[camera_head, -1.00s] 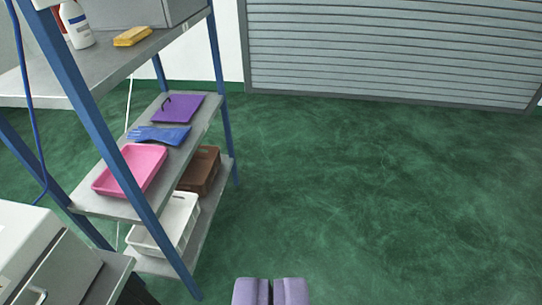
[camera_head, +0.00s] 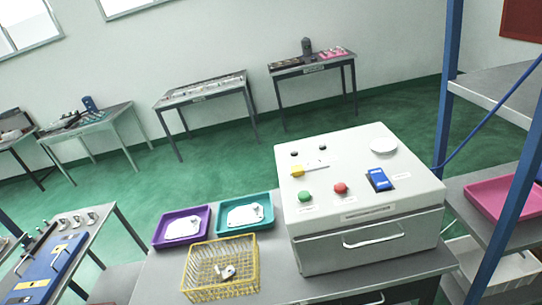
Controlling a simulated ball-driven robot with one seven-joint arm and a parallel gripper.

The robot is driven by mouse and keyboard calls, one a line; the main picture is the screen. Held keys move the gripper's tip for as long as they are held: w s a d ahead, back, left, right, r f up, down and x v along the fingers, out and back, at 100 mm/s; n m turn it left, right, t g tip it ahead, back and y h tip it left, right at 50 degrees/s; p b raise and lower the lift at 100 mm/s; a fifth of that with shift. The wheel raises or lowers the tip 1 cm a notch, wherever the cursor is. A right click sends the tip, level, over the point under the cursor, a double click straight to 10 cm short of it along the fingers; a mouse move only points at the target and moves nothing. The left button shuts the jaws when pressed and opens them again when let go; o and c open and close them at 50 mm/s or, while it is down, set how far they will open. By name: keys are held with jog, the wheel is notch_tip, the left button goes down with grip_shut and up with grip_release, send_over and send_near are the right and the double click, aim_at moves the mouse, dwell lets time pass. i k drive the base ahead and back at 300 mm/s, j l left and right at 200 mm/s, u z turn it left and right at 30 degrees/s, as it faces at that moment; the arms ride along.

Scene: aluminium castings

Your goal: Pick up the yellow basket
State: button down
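The yellow basket (camera_head: 188,268) is a wire basket standing on a grey table, at the lower middle of the view. A few small pale metal parts (camera_head: 227,271) lie in it. My gripper is not visible in the current view, so its opening and its place relative to the basket do not show.
A large white machine box (camera_head: 330,255) with buttons stands right of the basket. A purple tray (camera_head: 158,236) and a teal tray (camera_head: 222,222) lie just behind it. A blue-posted shelf (camera_head: 444,130) stands at the right. Several tables line the far wall; green floor is open between.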

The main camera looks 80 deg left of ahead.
aim_at(255, 272)
jog(key=k+u, duration=0.4)
jog(key=k+j+u, duration=0.15)
jog(key=u, duration=0.3)
jog(key=k+j+u, duration=0.35)
jog(key=k+j, duration=1.65)
jog(key=k, duration=0.15)
jog(key=i+l, duration=0.1)
jog(key=i, duration=0.35)
jog(key=i+u, duration=0.1)
jog(key=i, duration=0.35)
jog(key=i+l+u, duration=0.1)
jog(key=i, duration=0.35)
jog(key=i+l, duration=0.25)
jog(key=i, duration=0.2)
jog(key=i+l+u, duration=0.1)
jog(key=i, duration=0.35)
jog(key=i+l, duration=0.25)
jog(key=i, duration=0.2)
jog(key=u, duration=0.05)
